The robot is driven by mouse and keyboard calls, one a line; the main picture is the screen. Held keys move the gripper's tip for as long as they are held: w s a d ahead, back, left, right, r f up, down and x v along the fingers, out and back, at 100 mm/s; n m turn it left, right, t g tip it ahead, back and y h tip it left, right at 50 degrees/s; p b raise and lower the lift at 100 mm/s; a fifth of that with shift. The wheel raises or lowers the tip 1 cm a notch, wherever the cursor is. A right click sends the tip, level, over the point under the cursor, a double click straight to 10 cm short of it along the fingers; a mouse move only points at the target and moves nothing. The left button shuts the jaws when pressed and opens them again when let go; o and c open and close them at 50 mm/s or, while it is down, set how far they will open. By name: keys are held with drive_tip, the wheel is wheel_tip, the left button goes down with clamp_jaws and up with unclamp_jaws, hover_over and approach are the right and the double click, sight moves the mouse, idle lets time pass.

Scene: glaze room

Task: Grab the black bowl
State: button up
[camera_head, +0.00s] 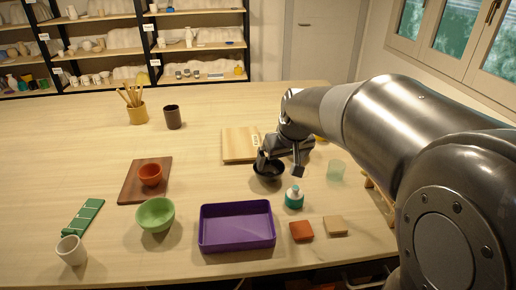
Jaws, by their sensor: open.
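The black bowl (268,173) stands on the light wooden table, right of the middle, just in front of a pale wooden board. My gripper (281,170) is over the bowl, pointing down, with its fingers spread. One finger is at the bowl's left rear rim and the other is to the right of the bowl. Part of the bowl's rim is hidden behind the fingers. I cannot tell whether a finger touches it.
A teal bottle (294,198) stands close in front of the bowl. A pale green cup (336,170) is to the right, a purple tray (237,247) in front.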

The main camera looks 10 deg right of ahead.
approach(266, 173)
drive_tip(key=shift+w+d+f+n+g+y, duration=0.1)
drive_tip(key=shift+d+f+n+g+y, duration=0.1)
drive_tip(key=shift+f, duration=0.15)
drive_tip(key=shift+w+d+f+n+g+y, duration=0.1)
drive_tip(key=shift+f+n, duration=0.1)
drive_tip(key=shift+f, duration=0.1)
drive_tip(key=shift+x, duration=2.85)
drive_tip(key=shift+w+r, duration=0.15)
drive_tip(key=c, duration=0.8)
